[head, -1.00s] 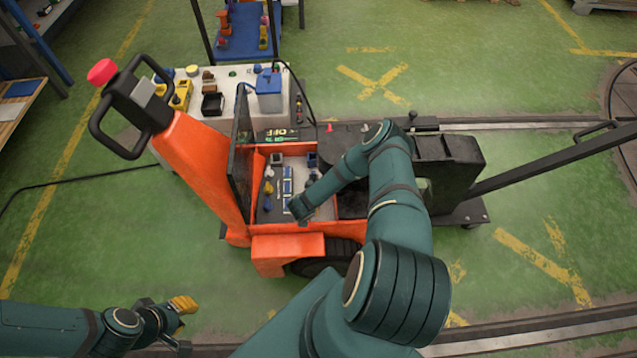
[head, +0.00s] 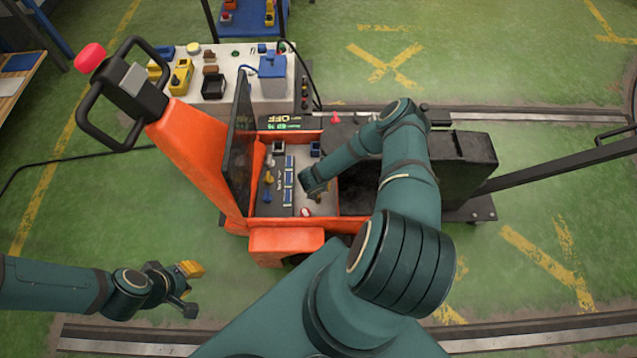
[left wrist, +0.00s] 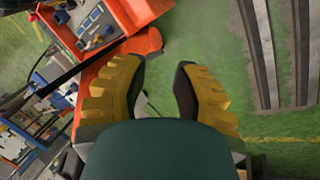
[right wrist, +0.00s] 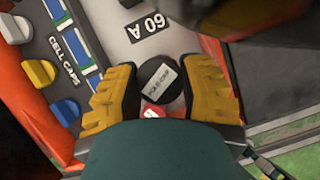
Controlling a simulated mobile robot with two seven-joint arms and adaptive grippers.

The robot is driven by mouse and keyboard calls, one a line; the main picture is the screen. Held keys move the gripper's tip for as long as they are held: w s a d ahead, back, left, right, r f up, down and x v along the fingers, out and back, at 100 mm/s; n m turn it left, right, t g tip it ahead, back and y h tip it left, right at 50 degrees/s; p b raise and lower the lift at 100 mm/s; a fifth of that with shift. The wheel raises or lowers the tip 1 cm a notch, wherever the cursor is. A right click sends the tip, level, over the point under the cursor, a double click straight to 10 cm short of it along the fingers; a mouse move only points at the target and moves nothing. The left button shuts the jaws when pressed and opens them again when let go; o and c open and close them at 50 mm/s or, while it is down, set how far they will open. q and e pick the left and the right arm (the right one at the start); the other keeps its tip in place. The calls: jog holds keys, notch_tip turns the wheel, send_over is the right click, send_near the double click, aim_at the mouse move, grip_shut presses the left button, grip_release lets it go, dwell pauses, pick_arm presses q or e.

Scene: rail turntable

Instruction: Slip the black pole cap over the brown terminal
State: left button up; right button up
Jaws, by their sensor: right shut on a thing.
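A round black pole cap (right wrist: 160,80) with a white label sits between the yellow fingertips of my right gripper (right wrist: 158,95), which is shut on it. In the head view this gripper (head: 316,192) is low inside the orange vehicle's open compartment (head: 318,207), at its right part. A red and white round piece (head: 305,211) lies close beside it; a red part (right wrist: 152,110) shows just below the cap in the right wrist view. I cannot make out the brown terminal in the compartment. My left gripper (left wrist: 160,88) is open and empty, away from the vehicle in front.
The compartment's left part holds blue-and-white cells and white, yellow (right wrist: 38,73) and blue (right wrist: 66,112) knobs beside a "CELL CAPS" label. A dark upright panel (head: 238,145) stands at its left. A bench (head: 235,85) with several parts is behind. Green floor is clear in front.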

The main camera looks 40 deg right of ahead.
jog(key=shift+f+b, duration=2.55)
jog(key=shift+f, duration=0.6)
jog(key=shift+f+b, duration=0.35)
jog(key=shift+f, duration=0.7)
jog(key=shift+f, duration=0.2)
jog(key=o, duration=1.1)
jog(key=shift+c, duration=0.2)
jog(key=v, duration=1.2)
jog(key=shift+a, duration=0.1)
